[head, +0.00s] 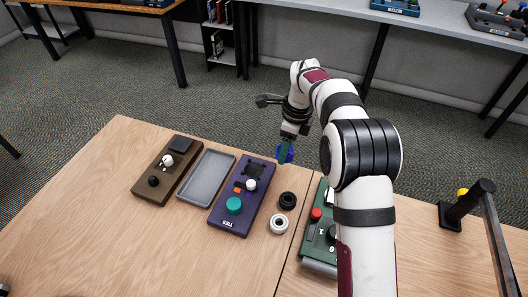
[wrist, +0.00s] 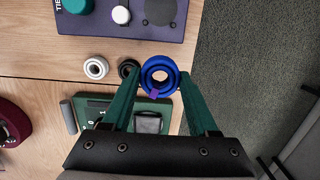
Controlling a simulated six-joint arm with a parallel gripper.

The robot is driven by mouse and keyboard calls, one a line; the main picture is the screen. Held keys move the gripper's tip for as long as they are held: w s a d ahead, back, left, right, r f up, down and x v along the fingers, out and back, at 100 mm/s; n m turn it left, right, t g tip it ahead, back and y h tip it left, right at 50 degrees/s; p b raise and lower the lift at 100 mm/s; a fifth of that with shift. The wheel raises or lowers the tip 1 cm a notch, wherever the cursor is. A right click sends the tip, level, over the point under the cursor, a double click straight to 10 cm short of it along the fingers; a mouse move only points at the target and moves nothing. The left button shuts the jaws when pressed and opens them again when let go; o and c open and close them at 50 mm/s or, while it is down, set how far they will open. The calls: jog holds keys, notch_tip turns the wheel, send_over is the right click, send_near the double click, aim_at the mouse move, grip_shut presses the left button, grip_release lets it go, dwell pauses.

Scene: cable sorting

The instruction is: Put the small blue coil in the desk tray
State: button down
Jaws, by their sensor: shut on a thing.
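The small blue coil (wrist: 161,75) is a ring with a purple tab, held between the green fingertips of my gripper (wrist: 160,84) in the wrist view. In the head view my gripper (head: 287,148) points down, shut on the blue coil (head: 286,155), near the far edge of the table and past the purple board's far right corner. The coil appears raised above the table. The desk tray (head: 205,178) is a shallow grey rectangular tray, empty, left of the purple board. The tray is not in the wrist view.
The purple board (head: 239,199) with knobs lies between the tray and my gripper. A black coil (head: 287,200) and a white coil (head: 279,224) lie right of it. A brown board (head: 165,170) is left of the tray. A green box (head: 318,235) sits by my arm.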

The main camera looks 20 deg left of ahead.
jog(key=d+r, duration=0.2)
jog(key=d, duration=0.1)
send_over(203, 185)
jog(key=shift+m, duration=0.4)
jog(key=f, duration=0.9)
jog(key=shift+d+f, duration=0.35)
jog(key=shift+a+f, duration=0.15)
jog(key=shift+f, duration=1.9)
jog(key=shift+f, duration=0.15)
jog(key=shift+c, duration=0.8)
grip_release()
